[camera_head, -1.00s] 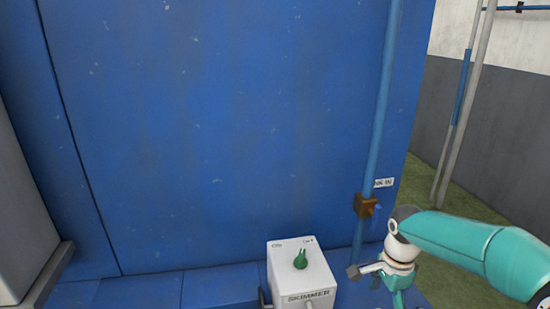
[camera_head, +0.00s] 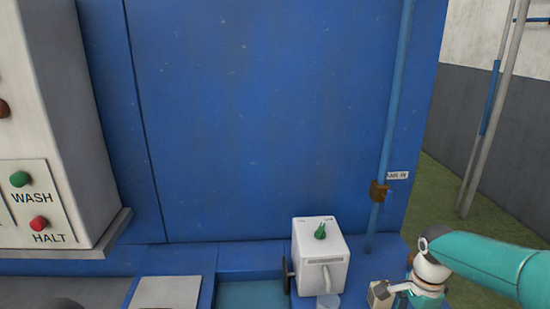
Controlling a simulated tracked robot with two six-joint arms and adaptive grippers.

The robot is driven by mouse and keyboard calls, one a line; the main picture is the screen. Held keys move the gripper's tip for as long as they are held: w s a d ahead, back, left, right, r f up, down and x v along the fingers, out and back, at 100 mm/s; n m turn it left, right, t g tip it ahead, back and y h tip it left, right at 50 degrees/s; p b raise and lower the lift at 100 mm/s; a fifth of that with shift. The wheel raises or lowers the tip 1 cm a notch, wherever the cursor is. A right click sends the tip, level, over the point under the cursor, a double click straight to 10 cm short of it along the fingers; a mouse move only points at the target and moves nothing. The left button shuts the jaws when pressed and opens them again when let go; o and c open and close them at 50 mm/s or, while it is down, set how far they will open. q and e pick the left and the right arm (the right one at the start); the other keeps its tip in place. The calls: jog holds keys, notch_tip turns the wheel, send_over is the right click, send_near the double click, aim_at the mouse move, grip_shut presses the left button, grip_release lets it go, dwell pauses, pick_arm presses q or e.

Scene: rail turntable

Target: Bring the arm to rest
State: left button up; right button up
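My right arm comes in from the right edge as a teal link with a white and grey wrist joint. Its gripper (camera_head: 384,294) points left and down at the bottom of the view, to the right of the white skimmer box (camera_head: 322,262). The gripper is small and partly cut off by the lower edge, so its opening does not show clearly. No held thing can be made out. My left arm and gripper are not in view.
The skimmer box has a green knob (camera_head: 320,231) on top. A blue pipe (camera_head: 396,110) with a brown valve (camera_head: 379,191) rises behind my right gripper. At left stands a white panel (camera_head: 75,130) with green WASH (camera_head: 19,179) and red HALT (camera_head: 39,223) buttons. Blue wall fills the back.

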jog(key=s+a+f+n+y, duration=0.1)
jog(key=s+a+f+n, duration=0.4)
jog(key=f, duration=0.3)
jog(key=s+a+f+n+y, duration=0.1)
jog(key=s+a+f+n, duration=0.4)
jog(key=s+a+f, duration=0.2)
jog(key=s+a+f+n+t+y, duration=0.1)
jog(key=s+a+f+n+y, duration=0.1)
jog(key=s+a+f+n, duration=0.2)
jog(key=s+a+f, duration=0.1)
jog(key=s+f, duration=0.2)
jog(key=f, duration=0.4)
jog(key=shift+s+a+f+n, duration=0.15)
jog(key=shift+a+f+n, duration=0.1)
jog(key=shift+a+n, duration=0.15)
